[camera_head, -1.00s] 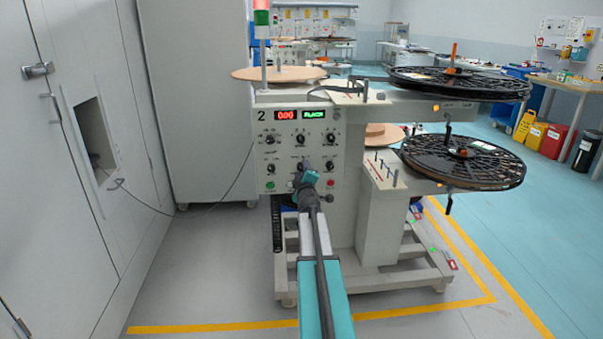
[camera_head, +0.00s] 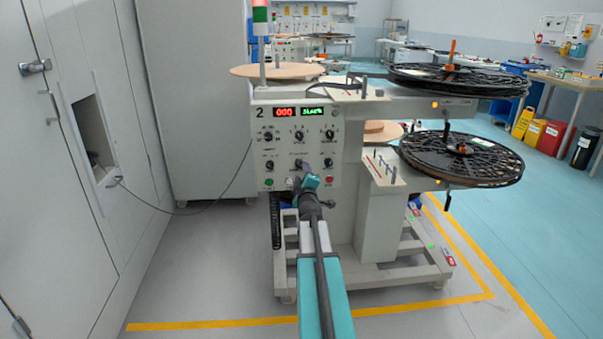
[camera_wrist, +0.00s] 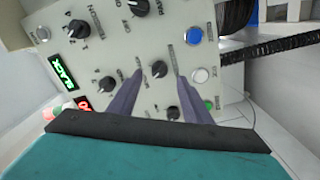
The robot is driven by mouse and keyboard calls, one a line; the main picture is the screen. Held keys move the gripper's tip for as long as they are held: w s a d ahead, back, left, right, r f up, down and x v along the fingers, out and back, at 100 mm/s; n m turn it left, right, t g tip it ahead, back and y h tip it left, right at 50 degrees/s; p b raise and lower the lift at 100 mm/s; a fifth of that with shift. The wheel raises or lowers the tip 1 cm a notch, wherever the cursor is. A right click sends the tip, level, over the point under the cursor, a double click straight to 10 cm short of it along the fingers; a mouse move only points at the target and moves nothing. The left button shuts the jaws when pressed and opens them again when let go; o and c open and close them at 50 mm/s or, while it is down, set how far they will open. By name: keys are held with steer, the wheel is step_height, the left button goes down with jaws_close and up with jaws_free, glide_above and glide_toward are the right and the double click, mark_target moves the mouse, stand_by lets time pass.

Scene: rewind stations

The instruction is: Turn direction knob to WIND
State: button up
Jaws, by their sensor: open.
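The control panel (camera_head: 317,150) of station 2 is upright in front of me, with two rows of black knobs. In the wrist view the panel appears turned on its side. My gripper (camera_wrist: 158,77) is open, its two purple fingers pointing at the panel. A black knob (camera_wrist: 158,69), the middle one of the lower row, shows between the fingertips. A gap is visible on both sides of the knob. The labels are too small to tell which one reads WIND, and the knob's pointer is unclear. In the head view my gripper (camera_head: 302,172) hides part of the lower panel.
Other knobs (camera_wrist: 105,84) and a white button (camera_wrist: 200,75) are close to my fingers. A red display (camera_head: 284,113) and a green display (camera_head: 313,111) are lit above. Black reels (camera_head: 461,159) stick out at the right. A grey cabinet (camera_head: 195,100) stands behind at the left.

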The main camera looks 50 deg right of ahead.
steer(key=v, duration=0.8)
steer(key=shift+a, duration=0.2)
steer(key=shift+s, duration=0.1)
stand_by(0.6)
